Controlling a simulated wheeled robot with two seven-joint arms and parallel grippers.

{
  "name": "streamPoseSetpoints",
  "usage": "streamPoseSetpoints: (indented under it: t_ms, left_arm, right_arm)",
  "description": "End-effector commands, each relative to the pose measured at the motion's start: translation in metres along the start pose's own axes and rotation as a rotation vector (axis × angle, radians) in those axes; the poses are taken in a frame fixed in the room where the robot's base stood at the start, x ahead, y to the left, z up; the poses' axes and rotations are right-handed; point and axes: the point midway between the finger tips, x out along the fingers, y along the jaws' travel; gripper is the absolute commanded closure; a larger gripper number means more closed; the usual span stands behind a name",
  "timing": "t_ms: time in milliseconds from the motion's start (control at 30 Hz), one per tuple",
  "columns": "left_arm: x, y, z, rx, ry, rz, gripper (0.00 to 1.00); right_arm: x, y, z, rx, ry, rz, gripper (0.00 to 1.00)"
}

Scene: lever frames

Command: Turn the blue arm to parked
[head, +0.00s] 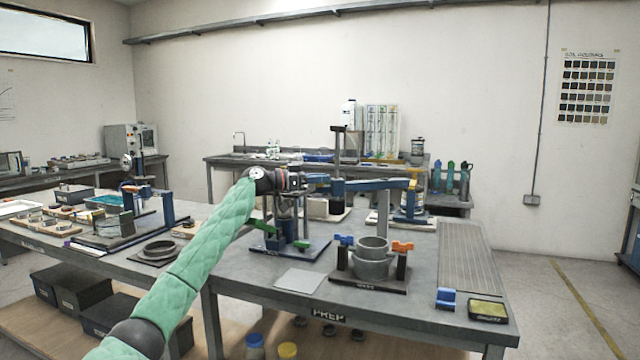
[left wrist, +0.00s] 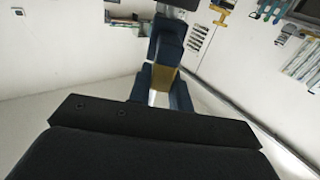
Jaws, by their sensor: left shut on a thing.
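The blue arm (head: 368,186) is a long, level bar above the right part of the table, carried near its middle by a grey post (head: 383,212). An orange-yellow piece shows near its right end. My left gripper (head: 312,181) reaches in from the left and is shut on the bar's left end. In the left wrist view, blue parts (left wrist: 168,45) with a yellowish patch lie just beyond the dark gripper body. I cannot make out a parked mark. My right gripper is not in view.
Below the bar are a grey ring mould (head: 372,262) with blue and orange clamps, and a blue stand (head: 290,243) with green clamps. A ribbed grey mat (head: 467,255) covers the table's right side. A flat light plate (head: 300,281) lies in front.

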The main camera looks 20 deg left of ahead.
Motion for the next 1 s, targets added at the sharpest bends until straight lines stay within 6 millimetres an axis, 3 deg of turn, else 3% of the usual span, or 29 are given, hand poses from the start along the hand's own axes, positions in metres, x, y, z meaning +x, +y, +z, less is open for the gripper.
streamPoseSetpoints:
  t_ms: [633,667,733,1000]
  left_arm:
    - [-0.0002,-0.0028,-0.0003,0.000,0.001,0.011,1.00]
    - [-0.0002,-0.0028,-0.0003,0.000,0.001,0.011,0.74]
    - [-0.0002,-0.0028,-0.0003,0.000,0.000,0.011,0.60]
    - [-0.0003,-0.0027,-0.0001,0.000,0.000,0.011,0.58]
  right_arm:
    - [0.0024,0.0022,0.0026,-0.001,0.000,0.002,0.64]
    - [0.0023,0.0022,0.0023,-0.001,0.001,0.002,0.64]
    - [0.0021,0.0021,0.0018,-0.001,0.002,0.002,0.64]
    - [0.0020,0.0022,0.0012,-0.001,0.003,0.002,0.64]
